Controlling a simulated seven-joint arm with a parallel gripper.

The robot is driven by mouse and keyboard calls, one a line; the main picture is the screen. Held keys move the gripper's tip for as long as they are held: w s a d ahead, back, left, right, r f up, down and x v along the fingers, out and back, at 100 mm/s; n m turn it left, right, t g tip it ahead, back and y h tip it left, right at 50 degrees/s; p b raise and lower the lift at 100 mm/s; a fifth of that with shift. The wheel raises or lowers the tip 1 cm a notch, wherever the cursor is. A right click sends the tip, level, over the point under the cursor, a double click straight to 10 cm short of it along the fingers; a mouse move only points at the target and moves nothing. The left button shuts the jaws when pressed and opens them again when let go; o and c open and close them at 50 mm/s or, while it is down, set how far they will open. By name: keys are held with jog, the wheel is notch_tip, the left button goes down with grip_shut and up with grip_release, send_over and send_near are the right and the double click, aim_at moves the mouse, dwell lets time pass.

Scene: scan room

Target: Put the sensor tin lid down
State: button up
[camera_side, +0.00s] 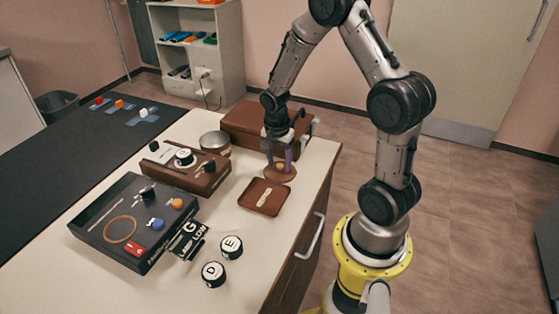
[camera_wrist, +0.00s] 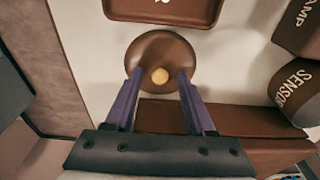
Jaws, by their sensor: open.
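The sensor tin lid is a brown disc (camera_side: 279,177) with a small tan knob (camera_wrist: 160,76). It appears to lie flat on the white table top, beside a brown square tray (camera_side: 250,203); the lid (camera_wrist: 160,46) and tray (camera_wrist: 118,13) are apart in the wrist view. My gripper (camera_side: 280,158) is low over the lid. Its two purple fingers stand open on either side of the knob, with a gap on each side, in the wrist view (camera_wrist: 159,75). The round sensor tin (camera_side: 215,145) stands to the left; its "SENSOR" side shows in the wrist view (camera_wrist: 291,92).
A long brown case (camera_side: 245,121) lies right behind my gripper. A brown control box (camera_side: 185,174) and a dark panel (camera_side: 130,225) with knobs stand left. Knobs marked D (camera_side: 213,274) and E (camera_side: 231,247) lie in front. The table's right edge is near.

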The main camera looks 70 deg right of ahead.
aim_at(277, 173)
notch_tip(277, 173, up, 11)
jog(key=a, duration=0.1)
jog(key=s+a+r+n+t, duration=0.2)
jog(key=s+a+r+n, duration=0.4)
jog(key=a+n, duration=0.2)
jog(key=s+a+r+n+t+y, duration=0.1)
jog(key=s+a+r+n+t, duration=0.2)
jog(key=n, duration=0.7)
jog(key=s+a+r, duration=0.2)
jog(key=s+a, duration=0.2)
jog(key=a, duration=0.1)
jog(key=shift+s+a+r+t, duration=0.3)
jog(key=shift+r, duration=0.1)
